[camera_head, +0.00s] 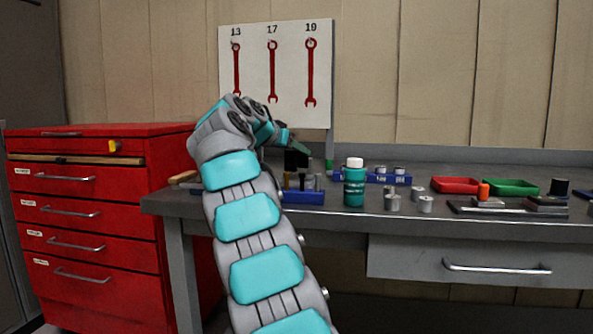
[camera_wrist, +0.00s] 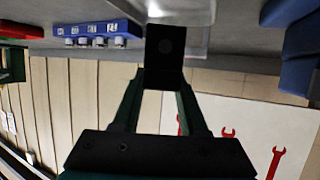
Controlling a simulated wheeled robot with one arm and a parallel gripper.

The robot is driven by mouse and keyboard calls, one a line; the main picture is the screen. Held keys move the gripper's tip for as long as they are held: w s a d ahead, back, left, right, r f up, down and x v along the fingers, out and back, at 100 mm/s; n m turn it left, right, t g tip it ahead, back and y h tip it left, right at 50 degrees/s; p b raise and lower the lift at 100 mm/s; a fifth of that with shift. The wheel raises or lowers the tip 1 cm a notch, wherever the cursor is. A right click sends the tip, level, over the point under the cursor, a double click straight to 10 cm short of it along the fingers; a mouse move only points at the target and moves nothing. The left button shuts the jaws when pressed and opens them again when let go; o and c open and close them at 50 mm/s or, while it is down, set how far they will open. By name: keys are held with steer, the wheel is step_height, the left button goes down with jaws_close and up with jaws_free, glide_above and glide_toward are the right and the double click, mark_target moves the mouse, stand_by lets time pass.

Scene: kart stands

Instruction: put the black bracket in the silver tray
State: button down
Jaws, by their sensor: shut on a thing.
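My gripper (camera_head: 298,149) is over the left part of the workbench, shut on the black bracket (camera_head: 296,160). In the wrist view, the two dark fingers of my gripper (camera_wrist: 165,80) hold the bracket (camera_wrist: 165,50) between their tips. The bracket shows as a dark plate with a faint round mark. A pale grey, shiny shape lies at the top edge of the wrist view, beyond the bracket; I cannot tell whether it is the silver tray. No silver tray is clear in the head view, where my arm hides part of the bench.
A teal bottle (camera_head: 354,188) with a white cap stands right of my gripper. Grey cylinders (camera_head: 392,203) stand beside it. A blue rack (camera_head: 345,179) is behind. Red (camera_head: 456,185) and green (camera_head: 512,187) trays lie farther right. A wrench board (camera_head: 275,75) hangs behind.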

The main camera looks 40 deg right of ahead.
mark_target(296, 163)
steer(key=shift+f+b, duration=0.35)
steer(key=shift+f, duration=1.55)
steer(key=shift+f, duration=0.1)
steer(key=shift+f, duration=0.1)
steer(key=shift+c, duration=2.2)
jaws_free()
steer(key=shift+r, duration=0.2)
steer(key=v, duration=1.2)
steer(key=shift+b, duration=0.3)
